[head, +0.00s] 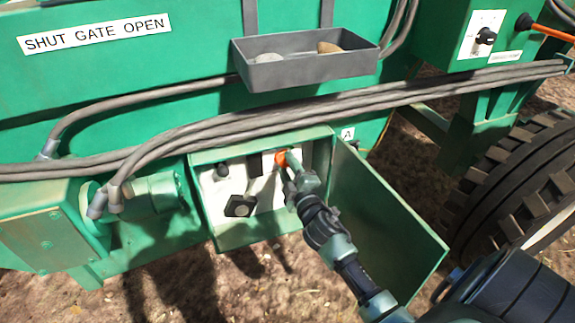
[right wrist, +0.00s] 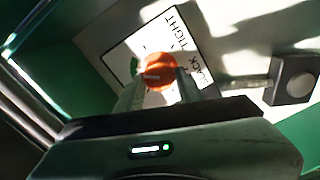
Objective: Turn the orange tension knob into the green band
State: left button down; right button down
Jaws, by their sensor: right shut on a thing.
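The orange tension knob (head: 281,158) sits on a white panel inside an open green box; in the right wrist view the knob (right wrist: 160,71) is round and shows a pale pointer mark. My right gripper (head: 289,160) reaches into the box and is shut on the knob, with one finger on each side in the right wrist view (right wrist: 158,85). A white label (right wrist: 150,55) behind the knob has the word TIGHT and other partly hidden lettering. A bit of the green band (right wrist: 134,66) shows left of the knob; the rest is hidden. My left gripper is not in view.
The box door (head: 385,225) stands open to the right of my arm. A black-ended lever (head: 240,205) and a black knob (head: 222,170) are left of my gripper. Grey hoses (head: 230,128) and a grey tray (head: 305,65) are above; a tyre (head: 515,180) is at right.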

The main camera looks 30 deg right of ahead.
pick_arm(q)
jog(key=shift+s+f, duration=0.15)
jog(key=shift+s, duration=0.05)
pick_arm(e)
jog(key=shift+n, duration=0.6)
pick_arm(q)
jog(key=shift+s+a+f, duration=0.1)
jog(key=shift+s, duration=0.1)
pick_arm(e)
jog(key=c, duration=0.9)
grip_release()
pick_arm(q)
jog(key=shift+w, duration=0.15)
pick_arm(e)
jog(key=shift+s, duration=0.1)
jog(key=shift+s+a, duration=0.15)
jog(key=shift+s, duration=0.15)
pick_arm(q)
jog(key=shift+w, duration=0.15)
pick_arm(e)
jog(key=v, duration=0.7)
